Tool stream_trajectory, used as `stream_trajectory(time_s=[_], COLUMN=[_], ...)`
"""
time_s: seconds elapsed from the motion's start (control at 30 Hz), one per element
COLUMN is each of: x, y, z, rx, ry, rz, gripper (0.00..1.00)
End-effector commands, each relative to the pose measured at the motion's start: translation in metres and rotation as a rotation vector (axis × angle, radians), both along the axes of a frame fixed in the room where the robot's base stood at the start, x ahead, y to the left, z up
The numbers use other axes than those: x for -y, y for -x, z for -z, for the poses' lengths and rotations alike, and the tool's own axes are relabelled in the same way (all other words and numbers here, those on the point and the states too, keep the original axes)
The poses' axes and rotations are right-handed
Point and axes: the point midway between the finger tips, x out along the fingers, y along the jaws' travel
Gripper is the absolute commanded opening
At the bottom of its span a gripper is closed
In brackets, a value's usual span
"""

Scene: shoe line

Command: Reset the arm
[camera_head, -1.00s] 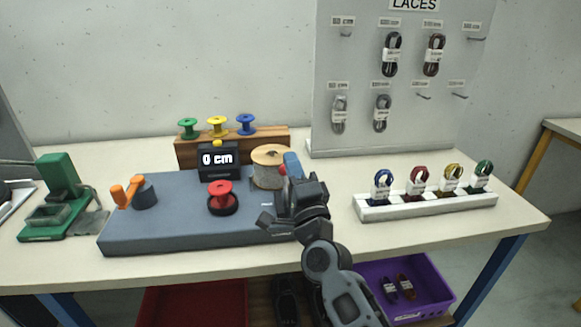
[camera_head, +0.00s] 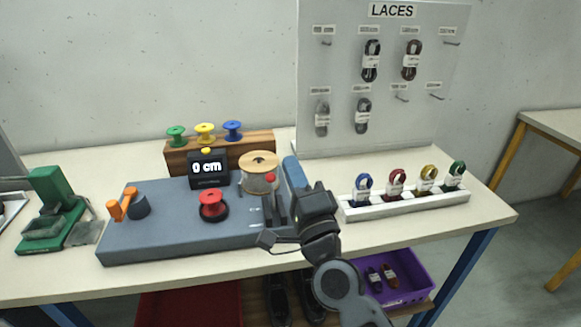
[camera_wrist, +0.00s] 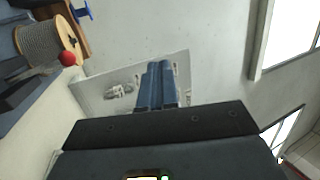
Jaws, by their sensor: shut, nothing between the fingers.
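My gripper (camera_head: 290,164) is raised above the right end of the grey-blue winding board, with its blue fingers pointing up. In the wrist view its fingers (camera_wrist: 158,72) are together and hold nothing. A wooden spool of grey cord (camera_head: 258,182) stands just left of it in the head view, apart from the fingers; the spool also shows at the upper left of the wrist view (camera_wrist: 38,42). A red knob (camera_head: 270,178) on a dark lever (camera_head: 276,212) is close beside the gripper. My arm hides part of the board's right end.
A white lace rack (camera_head: 405,205) stands to the right, a lace panel (camera_head: 420,90) behind. A purple bin (camera_head: 415,280) is below.

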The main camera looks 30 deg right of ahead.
Motion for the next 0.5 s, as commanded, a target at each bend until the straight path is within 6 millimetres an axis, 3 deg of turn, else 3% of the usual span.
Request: stream_trajectory(time_s=[0.5], x=[-0.0001], y=[0.0047], z=[0.0049], rx=[-0.009], ry=[0.013], rz=[0.004], gripper=[0.00])
